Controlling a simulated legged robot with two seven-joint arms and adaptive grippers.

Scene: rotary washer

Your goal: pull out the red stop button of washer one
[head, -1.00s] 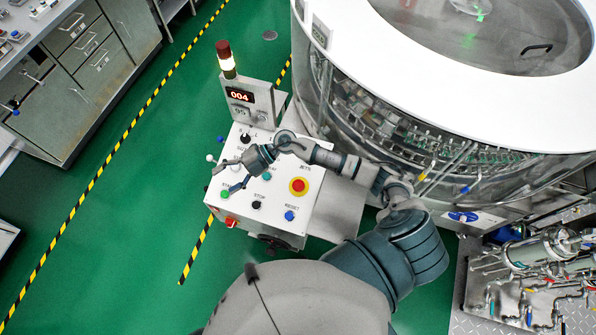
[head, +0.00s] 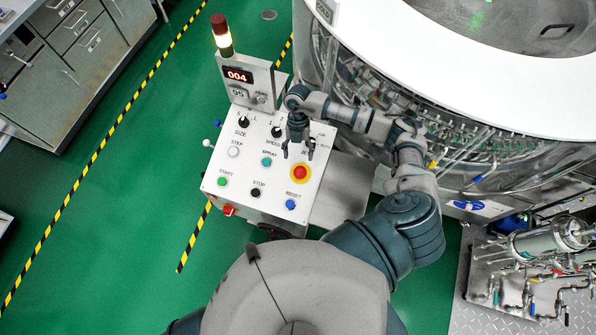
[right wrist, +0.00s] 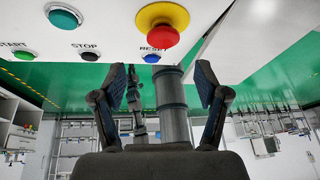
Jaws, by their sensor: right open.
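The red stop button (head: 300,172) with its yellow ring sits at the right of the white control panel (head: 240,197). It also shows in the right wrist view (right wrist: 159,32) at the top middle, ahead of the fingers. My right gripper (head: 298,156) is open and empty, just behind the button in the head view, its fingers pointing toward it. In the right wrist view my right gripper (right wrist: 160,80) has its two fingers spread apart, and the button is not between them. My left gripper is not in view.
A display post (head: 238,76) reading 004 with a red-topped lamp (head: 221,30) stands at the panel's back. Green, black and blue buttons (head: 290,204) line the panel front. The washer (head: 365,45) stands at the right.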

